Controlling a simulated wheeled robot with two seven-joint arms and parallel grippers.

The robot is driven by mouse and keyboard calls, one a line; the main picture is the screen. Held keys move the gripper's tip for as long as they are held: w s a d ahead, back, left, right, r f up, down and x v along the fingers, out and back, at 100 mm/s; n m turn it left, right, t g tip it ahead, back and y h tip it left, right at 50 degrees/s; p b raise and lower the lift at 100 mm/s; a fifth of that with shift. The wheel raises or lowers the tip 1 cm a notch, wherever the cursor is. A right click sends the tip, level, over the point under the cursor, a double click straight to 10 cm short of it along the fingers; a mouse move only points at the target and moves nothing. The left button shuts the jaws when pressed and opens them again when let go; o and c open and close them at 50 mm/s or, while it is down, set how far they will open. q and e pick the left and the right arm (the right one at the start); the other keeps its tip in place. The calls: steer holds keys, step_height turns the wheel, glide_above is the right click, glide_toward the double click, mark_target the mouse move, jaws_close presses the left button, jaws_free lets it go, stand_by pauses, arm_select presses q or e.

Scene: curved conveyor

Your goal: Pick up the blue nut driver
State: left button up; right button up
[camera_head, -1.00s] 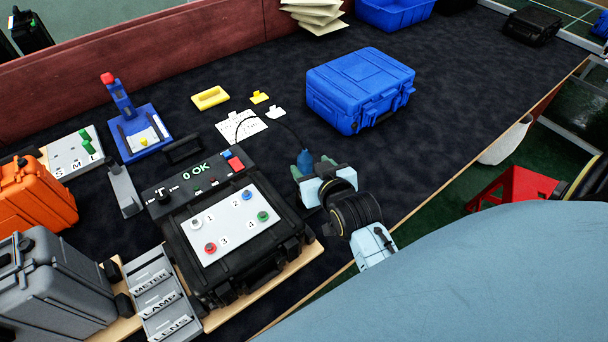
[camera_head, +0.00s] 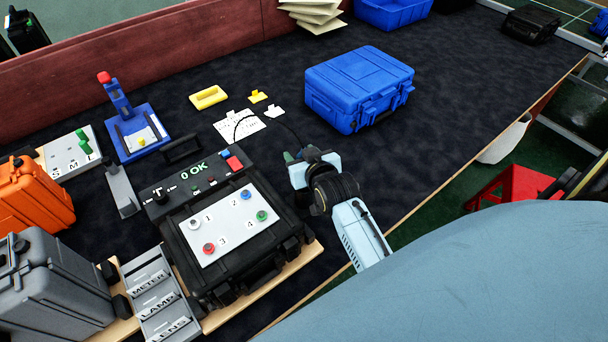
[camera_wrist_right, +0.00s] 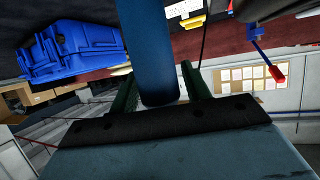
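The blue nut driver (camera_wrist_right: 154,55) fills the upper middle of the right wrist view as a thick blue cylinder. It lies between the two green fingers of my right gripper (camera_wrist_right: 160,80), with its lower end close to the palm. The fingers are beside it, but I cannot tell whether they press on it. In the head view my right gripper (camera_head: 300,165) is just right of the black test case and hides most or all of the driver. My left gripper is in neither view.
The black test case (camera_head: 295,237) with a white panel stands close left of my right gripper. A closed blue case (camera_head: 345,95) stands behind it. A thin black cable (camera_head: 285,128) runs to the gripper area. Dark table is clear to the right.

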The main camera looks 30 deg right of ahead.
jaws_close()
step_height(320, 180, up, 10)
steer(key=shift+f+p, duration=0.1)
steer(key=shift+p, duration=0.85)
step_height(320, 180, up, 9)
steer(key=p, duration=1)
steer(key=shift+p, duration=0.35)
